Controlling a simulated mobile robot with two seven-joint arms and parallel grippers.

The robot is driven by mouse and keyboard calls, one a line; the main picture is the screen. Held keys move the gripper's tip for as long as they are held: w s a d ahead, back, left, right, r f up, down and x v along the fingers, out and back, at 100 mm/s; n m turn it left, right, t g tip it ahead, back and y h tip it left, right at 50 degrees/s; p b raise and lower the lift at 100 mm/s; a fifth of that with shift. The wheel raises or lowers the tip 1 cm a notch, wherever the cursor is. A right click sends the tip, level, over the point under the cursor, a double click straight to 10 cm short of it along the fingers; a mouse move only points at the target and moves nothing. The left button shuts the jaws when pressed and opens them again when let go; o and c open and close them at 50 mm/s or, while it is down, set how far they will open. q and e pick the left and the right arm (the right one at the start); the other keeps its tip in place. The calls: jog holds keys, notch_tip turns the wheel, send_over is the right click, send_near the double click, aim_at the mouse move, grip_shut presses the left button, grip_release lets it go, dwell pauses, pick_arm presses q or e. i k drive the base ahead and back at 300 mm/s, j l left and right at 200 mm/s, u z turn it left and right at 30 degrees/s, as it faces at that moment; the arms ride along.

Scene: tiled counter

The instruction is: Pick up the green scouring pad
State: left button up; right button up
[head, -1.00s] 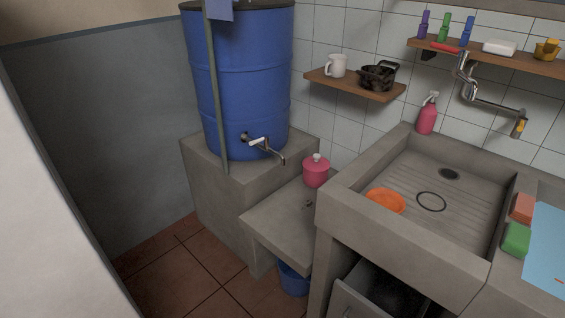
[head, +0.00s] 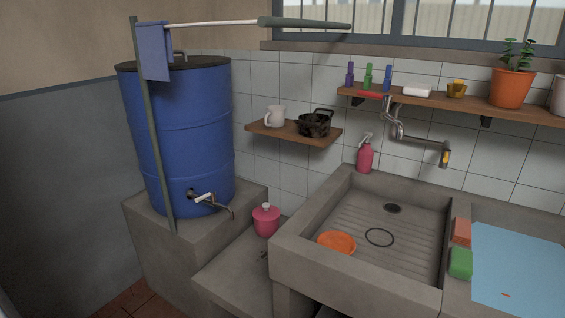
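The green scouring pad (head: 460,263) lies on the concrete counter to the right of the sink, close to the sink's right rim. An orange-red block (head: 461,231) sits just behind it. A light blue sheet (head: 518,262) lies on the counter to the right of both. Neither of my grippers shows in the head view.
The concrete sink (head: 350,282) holds an orange dish (head: 337,242) and a dark ring (head: 379,237). A faucet (head: 418,142) reaches out above it. A blue barrel (head: 180,130) stands at left.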

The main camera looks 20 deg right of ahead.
aim_at(461, 260)
jog(key=z, duration=1.75)
